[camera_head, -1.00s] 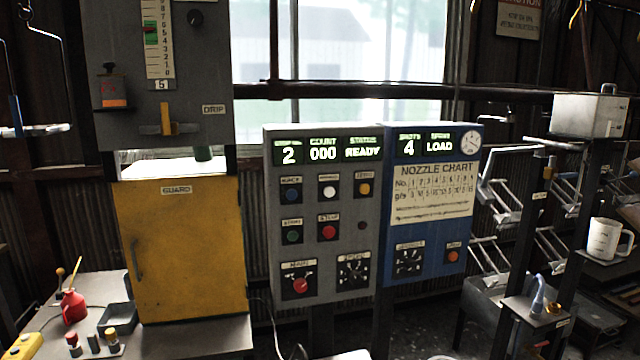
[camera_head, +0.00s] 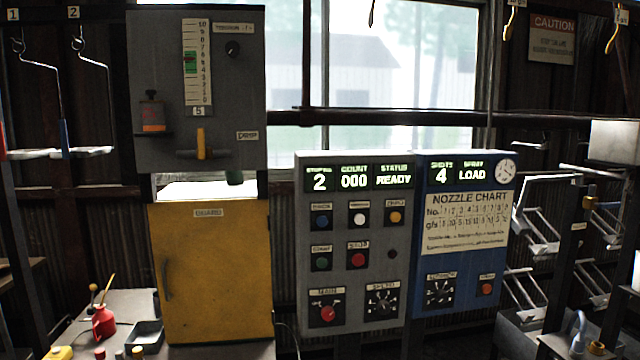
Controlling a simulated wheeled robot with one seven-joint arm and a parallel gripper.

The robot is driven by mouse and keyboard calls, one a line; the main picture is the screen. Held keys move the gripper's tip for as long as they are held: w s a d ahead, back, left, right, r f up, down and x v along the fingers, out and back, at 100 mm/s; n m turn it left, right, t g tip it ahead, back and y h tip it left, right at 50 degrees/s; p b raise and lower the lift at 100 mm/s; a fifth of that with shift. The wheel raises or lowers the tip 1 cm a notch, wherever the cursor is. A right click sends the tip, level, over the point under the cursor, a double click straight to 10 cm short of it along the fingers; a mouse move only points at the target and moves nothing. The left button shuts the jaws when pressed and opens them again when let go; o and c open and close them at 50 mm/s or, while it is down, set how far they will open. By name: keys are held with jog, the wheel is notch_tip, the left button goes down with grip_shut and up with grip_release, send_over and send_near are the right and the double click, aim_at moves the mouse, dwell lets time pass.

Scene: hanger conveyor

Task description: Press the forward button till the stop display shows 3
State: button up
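The grey control panel (camera_head: 312,270) stands in the middle of the head view. Its leftmost green-lit display, the stop display (camera_head: 319,181), reads 2. Beside it, the count display (camera_head: 354,179) reads 000 and the status display (camera_head: 394,177) reads READY. Below are a blue button (camera_head: 321,220), a white button (camera_head: 359,217) and a yellow button (camera_head: 396,215). The blue one's label looks like BACK. The white one's label, probably the forward button's, is too blurred to read surely. My gripper is not in view, and nothing covers the buttons.
Lower on the panel are a green button (camera_head: 321,262), a red button (camera_head: 357,258) and two knobs. A blue panel (camera_head: 462,300) adjoins it, its displays reading 4 and LOAD. A yellow guard door (camera_head: 215,275) and a bench with a red oil can (camera_head: 104,321) are left.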

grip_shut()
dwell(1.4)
